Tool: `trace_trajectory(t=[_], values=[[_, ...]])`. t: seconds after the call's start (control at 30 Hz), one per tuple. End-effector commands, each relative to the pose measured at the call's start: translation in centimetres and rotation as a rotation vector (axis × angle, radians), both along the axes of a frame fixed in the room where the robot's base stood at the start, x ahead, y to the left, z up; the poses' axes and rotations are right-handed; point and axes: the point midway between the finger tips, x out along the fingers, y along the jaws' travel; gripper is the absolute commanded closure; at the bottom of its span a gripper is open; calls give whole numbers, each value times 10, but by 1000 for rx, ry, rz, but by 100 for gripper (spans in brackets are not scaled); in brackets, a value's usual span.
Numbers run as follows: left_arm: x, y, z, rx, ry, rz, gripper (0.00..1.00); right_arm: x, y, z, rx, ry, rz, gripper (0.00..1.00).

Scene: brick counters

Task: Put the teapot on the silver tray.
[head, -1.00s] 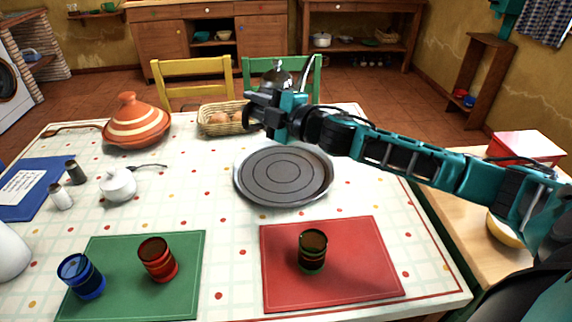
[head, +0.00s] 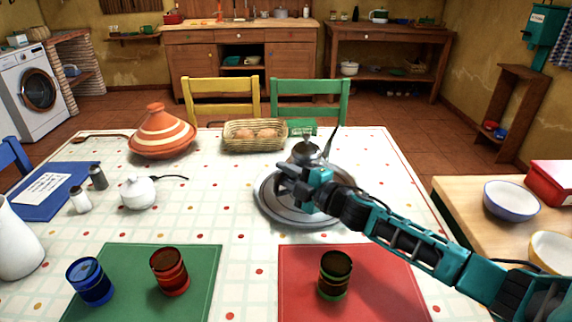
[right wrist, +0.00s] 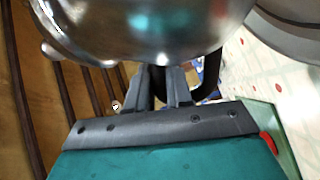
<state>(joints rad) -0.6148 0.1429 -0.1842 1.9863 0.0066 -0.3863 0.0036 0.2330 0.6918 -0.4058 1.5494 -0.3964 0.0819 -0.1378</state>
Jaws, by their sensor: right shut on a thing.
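The silver teapot (head: 306,152) is over the far part of the round silver tray (head: 267,210) in the head view, upright, its spout pointing up and right. My right gripper (head: 287,181) is in front of it and hides its lower part. In the right wrist view, the fingers (right wrist: 165,85) are shut on the teapot's dark handle, just below its shiny body (right wrist: 150,25). The tray's rim (right wrist: 292,35) shows at the upper right there. I cannot tell whether the teapot's base touches the tray. My left gripper is out of view.
A bread basket (head: 253,136) stands behind the tray, and a striped tagine (head: 162,133) at the far left. A red mat (head: 390,285) with a dark cup (head: 334,275) lies in front. Two chairs stand beyond the table. A side counter with bowls (head: 511,200) is at right.

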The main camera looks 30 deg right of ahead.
Motion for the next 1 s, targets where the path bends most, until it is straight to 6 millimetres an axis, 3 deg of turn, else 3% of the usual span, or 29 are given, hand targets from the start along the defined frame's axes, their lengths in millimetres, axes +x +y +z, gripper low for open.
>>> trace_trajectory(t=[0.17,0.43,0.83,0.87,1.0], values=[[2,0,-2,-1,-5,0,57,1,0,-5,-2,-10,1,100],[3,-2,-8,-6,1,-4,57,1,0,-39,-1,-9,0,100],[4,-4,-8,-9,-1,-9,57,1,0,-43,-3,-11,1,100],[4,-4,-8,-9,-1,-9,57,0,0,-48,0,0,0,79],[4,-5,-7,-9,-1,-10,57,0,0,-47,0,0,0,65]])
